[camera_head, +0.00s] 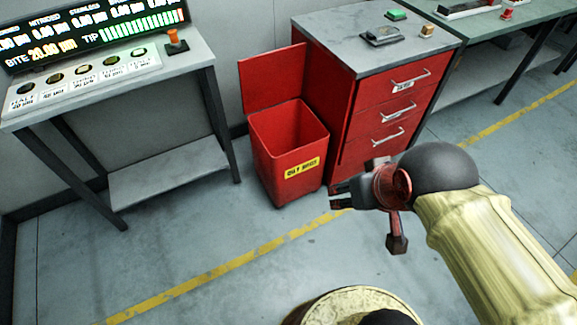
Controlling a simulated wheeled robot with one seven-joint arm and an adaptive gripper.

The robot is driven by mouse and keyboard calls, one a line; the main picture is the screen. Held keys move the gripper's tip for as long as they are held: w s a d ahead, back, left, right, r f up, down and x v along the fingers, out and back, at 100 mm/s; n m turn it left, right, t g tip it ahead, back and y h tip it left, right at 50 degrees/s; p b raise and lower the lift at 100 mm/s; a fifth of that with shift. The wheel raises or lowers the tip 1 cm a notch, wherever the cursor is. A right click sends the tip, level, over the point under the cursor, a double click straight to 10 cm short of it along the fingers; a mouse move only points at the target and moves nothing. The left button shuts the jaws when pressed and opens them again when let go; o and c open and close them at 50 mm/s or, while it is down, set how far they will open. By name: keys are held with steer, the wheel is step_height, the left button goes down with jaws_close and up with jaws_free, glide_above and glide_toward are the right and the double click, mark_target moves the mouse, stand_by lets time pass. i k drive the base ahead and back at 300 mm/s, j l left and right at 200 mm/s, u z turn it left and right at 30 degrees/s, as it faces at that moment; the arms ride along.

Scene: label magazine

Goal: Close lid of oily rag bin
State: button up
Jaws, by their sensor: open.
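The oily rag bin (290,158) is a red, square-topped bin on the floor with a yellow label on its front. Its red lid (273,79) stands open, upright at the back edge and leaning toward the left. The inside of the bin looks empty, though its bottom is partly hidden. My gripper (334,196) is open and empty, in front and to the right of the bin. It points left, apart from the bin in the picture.
A red drawer cabinet (392,108) with a grey top stands right beside the bin. A grey table (170,88) with a display board (92,28) stands to the left. Another workbench (500,32) is at the back right. The floor in front is clear, crossed by a yellow line.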

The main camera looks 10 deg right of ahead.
mark_target(269, 78)
steer(key=i+l, duration=0.15)
steer(key=i, duration=0.35)
steer(key=i+l+u, duration=0.1)
steer(key=i, duration=0.35)
steer(key=i+l, duration=0.3)
steer(key=i, duration=0.2)
steer(key=i+l+u, duration=0.1)
steer(key=i, duration=0.35)
steer(key=l, duration=0.1)
